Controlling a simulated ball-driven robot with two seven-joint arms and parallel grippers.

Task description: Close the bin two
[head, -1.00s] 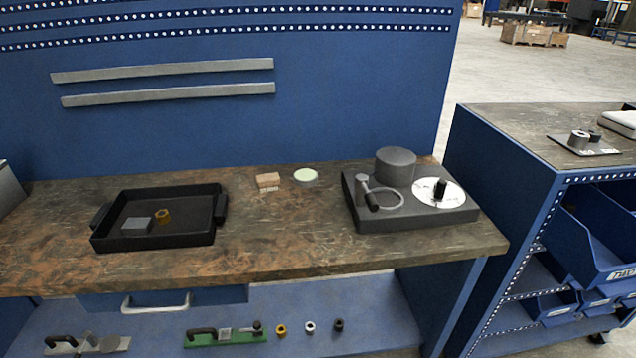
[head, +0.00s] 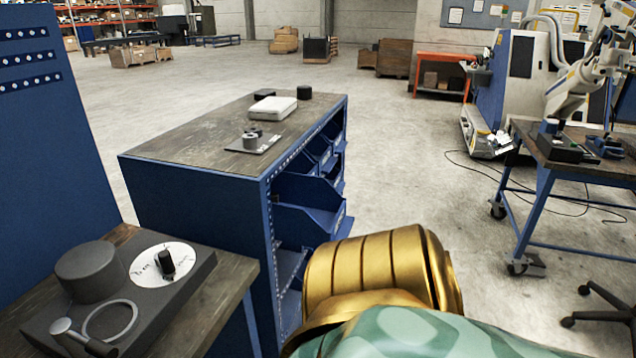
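A blue cabinet (head: 190,197) with a dark worktop stands left of the centre. On its right-facing side are several blue bins. A large blue bin (head: 311,212) sticks out of the front. Smaller blue bins (head: 323,154) sit above it, further along. Which one is bin two cannot be read from here. My gold and green arm fills the lower middle and covers the cabinet's lower front. Neither gripper shows.
A workbench with a dark device (head: 150,318) is at the lower left. A white case (head: 272,108) and small parts lie on the cabinet top. A blue-framed table (head: 572,170) stands at right.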

